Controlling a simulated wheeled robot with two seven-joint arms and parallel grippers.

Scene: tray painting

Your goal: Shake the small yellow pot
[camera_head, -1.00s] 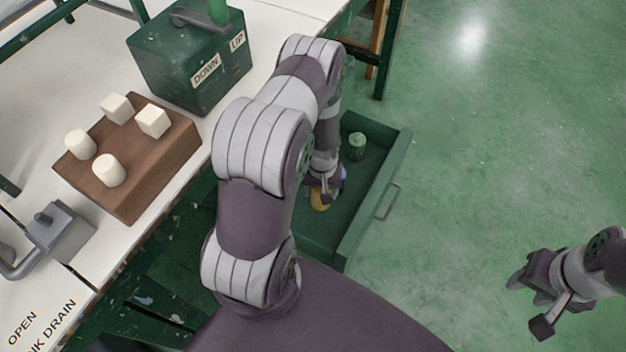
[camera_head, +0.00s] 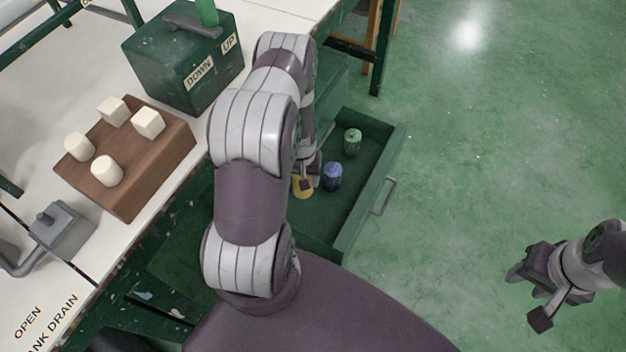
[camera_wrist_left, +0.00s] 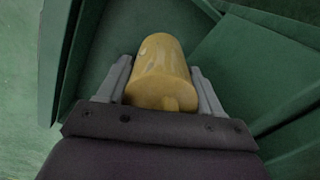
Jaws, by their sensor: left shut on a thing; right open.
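The small yellow pot (camera_head: 303,188) is in the open green drawer, at its left side in the head view. In the left wrist view the yellow pot (camera_wrist_left: 161,72) lies between the two grey fingers of my left gripper (camera_wrist_left: 160,88), which is shut on it. In the head view my left gripper (camera_head: 308,178) is mostly hidden by my own arm. I cannot tell whether the pot touches the drawer floor. My right gripper (camera_head: 530,292) is open and empty, over the floor at the right.
A blue pot (camera_head: 332,177) and a green pot (camera_head: 352,142) stand in the drawer (camera_head: 362,208). The workbench carries a brown block (camera_head: 160,165) with white pegs, a green box (camera_head: 185,72) marked UP and DOWN, and a grey lever fixture (camera_head: 62,232). The floor at right is clear.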

